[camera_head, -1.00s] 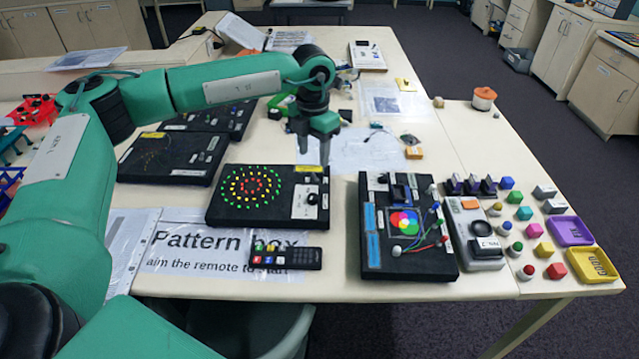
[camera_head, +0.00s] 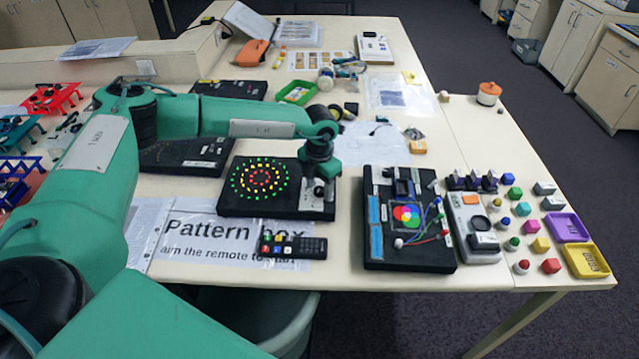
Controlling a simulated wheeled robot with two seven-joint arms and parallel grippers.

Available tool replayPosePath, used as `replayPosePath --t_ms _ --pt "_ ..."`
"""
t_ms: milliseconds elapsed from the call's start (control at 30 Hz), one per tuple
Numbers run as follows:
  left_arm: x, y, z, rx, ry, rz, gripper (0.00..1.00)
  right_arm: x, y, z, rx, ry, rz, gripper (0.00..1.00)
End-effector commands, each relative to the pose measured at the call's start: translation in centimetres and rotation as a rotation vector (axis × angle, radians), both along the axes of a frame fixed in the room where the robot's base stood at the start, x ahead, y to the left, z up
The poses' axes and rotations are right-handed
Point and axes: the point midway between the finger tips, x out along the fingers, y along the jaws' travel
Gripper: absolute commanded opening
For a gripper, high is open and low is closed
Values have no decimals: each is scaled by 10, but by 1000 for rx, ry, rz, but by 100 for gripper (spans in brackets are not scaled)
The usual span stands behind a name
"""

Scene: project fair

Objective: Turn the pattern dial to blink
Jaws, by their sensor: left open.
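The pattern box (camera_head: 232,203) is a black panel with rings of green, yellow and red lights, left of the table's middle. Its pale control plate (camera_head: 326,205) is at the right end, with the dark pattern dial (camera_head: 319,190) on it. My left gripper (camera_head: 319,180) points down right over the dial, its fingers open on either side of it or just above; contact cannot be told. The gripper hides part of the plate and its labels, so the dial's setting cannot be read. My right gripper is out of view.
A remote (camera_head: 293,246) lies on the paper Pattern box sign (camera_head: 185,252) in front. A black board with coloured discs (camera_head: 410,255) stands to the right, then a grey device (camera_head: 470,205) and several small blocks. Other panels lie behind my left arm.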

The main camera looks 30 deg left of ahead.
Motion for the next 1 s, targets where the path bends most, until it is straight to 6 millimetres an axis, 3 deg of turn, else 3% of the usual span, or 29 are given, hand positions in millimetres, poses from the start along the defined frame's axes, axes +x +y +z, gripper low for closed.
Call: replayPosePath --t_ms 133,333,367,667,1000 --pt "0 0 0 0 0 0 45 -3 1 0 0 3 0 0" --pt "0 0 0 0 0 0 6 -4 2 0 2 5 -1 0" --pt "0 0 0 0 0 0 5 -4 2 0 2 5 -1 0" --pt "0 0 -1 0 0 -35 4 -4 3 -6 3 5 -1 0" --pt "0 -1 -4 -2 0 -253 4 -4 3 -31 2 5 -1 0"
